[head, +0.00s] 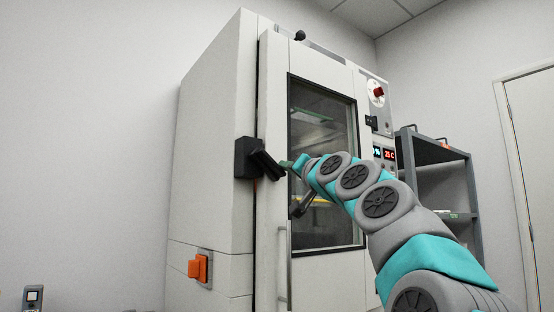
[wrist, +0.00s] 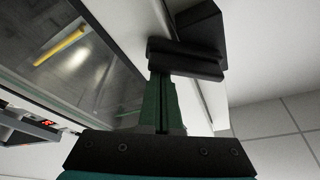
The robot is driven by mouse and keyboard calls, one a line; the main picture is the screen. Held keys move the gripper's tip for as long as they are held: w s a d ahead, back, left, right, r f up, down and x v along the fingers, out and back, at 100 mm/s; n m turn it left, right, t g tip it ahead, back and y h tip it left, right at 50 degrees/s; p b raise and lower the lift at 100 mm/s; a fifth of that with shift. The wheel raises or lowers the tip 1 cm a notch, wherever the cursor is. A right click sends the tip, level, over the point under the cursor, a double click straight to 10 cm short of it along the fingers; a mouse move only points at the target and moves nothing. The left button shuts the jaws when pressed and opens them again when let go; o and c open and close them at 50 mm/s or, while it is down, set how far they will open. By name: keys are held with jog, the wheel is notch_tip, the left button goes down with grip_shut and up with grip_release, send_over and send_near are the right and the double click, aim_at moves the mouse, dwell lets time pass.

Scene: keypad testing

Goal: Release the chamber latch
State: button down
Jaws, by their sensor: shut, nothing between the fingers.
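The chamber (head: 212,130) is a tall white cabinet with a windowed door (head: 274,100). Its latch (head: 245,157) is a black block at the door's left edge with a dark lever (head: 266,165) angling down to the right. My gripper (head: 285,164) is at the lever's right side. In the wrist view the green fingers of my gripper (wrist: 161,76) are together with nothing between them. Their tips are at the lower edge of the black latch lever (wrist: 184,62); I cannot tell whether they touch it.
A vertical door handle (head: 283,265) is below the latch. An orange switch (head: 198,268) is on the cabinet's left side. A red knob (head: 378,92) and red displays (head: 389,155) are at the right. A grey shelf rack (head: 436,155) stands beyond. Free room lies left of the cabinet.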

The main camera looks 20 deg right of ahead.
aim_at(269, 175)
jog(key=shift+s+a+f+m+h, duration=0.25)
jog(key=shift+a+f+m+h, duration=0.15)
jog(key=shift+f+m, duration=0.35)
jog(key=shift+a+f+m, duration=0.25)
jog(key=shift+a+f, duration=0.05)
jog(key=shift+a, duration=0.1)
jog(key=shift+s+a+f, duration=0.3)
jog(key=shift+a+f, duration=0.15)
jog(key=shift+a, duration=0.2)
jog(key=shift+s+a+f, duration=0.15)
jog(key=shift+a+f, duration=0.1)
jog(key=shift+a, duration=0.45)
jog(key=shift+a+f+b, duration=0.1)
jog(key=shift+a+b, duration=0.1)
jog(key=shift+b, duration=0.1)
jog(key=shift+d, duration=0.15)
